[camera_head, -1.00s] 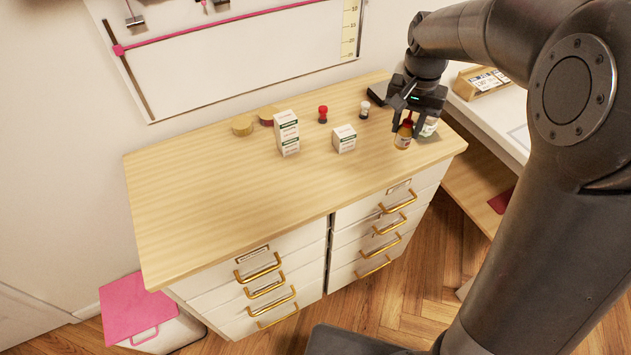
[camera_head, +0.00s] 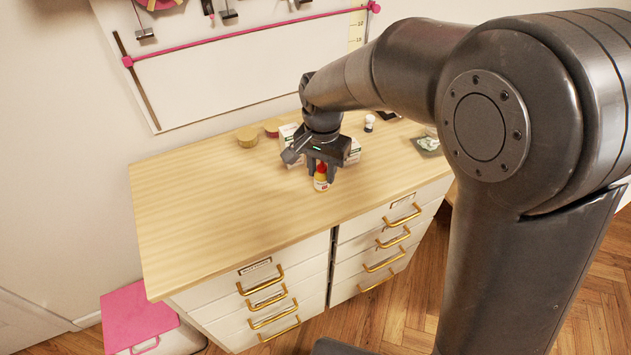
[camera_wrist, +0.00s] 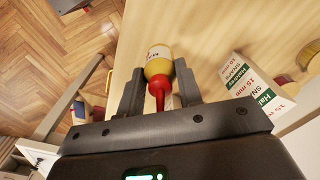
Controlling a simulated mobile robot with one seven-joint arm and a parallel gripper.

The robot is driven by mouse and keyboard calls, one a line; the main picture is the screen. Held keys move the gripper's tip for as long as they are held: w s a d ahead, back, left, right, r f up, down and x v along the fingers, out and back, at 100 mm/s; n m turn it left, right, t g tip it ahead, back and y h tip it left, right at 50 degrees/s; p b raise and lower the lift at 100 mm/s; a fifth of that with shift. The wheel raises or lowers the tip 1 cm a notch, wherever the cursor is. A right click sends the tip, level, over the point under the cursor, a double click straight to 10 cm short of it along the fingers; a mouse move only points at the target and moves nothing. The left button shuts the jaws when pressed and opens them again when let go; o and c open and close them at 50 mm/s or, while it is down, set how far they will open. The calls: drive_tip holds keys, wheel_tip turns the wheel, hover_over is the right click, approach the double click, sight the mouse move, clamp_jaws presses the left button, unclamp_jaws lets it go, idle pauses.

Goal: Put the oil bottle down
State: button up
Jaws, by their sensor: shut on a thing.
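The oil bottle (camera_head: 321,182) is small and yellow with a pale label and a red cap. In the head view it is upright between the fingers of my gripper (camera_head: 321,168), over the wooden top of the drawer cabinet (camera_head: 220,210). I cannot tell whether its base touches the top. In the wrist view the bottle (camera_wrist: 158,66) sits between the two dark fingers of my gripper (camera_wrist: 160,85), its red nozzle towards the palm. My gripper is shut on it.
White boxes with printed labels (camera_wrist: 255,105) stand close beside my gripper, partly hidden behind it in the head view (camera_head: 288,131). The cabinet's left half is bare.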

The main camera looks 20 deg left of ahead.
sight(315, 182)
drive_tip(key=shift+a+f, duration=0.45)
drive_tip(key=shift+a, duration=0.25)
drive_tip(key=shift+f, duration=2)
drive_tip(key=shift+f, duration=0.1)
drive_tip(key=o, duration=1)
drive_tip(key=shift+c, duration=0.2)
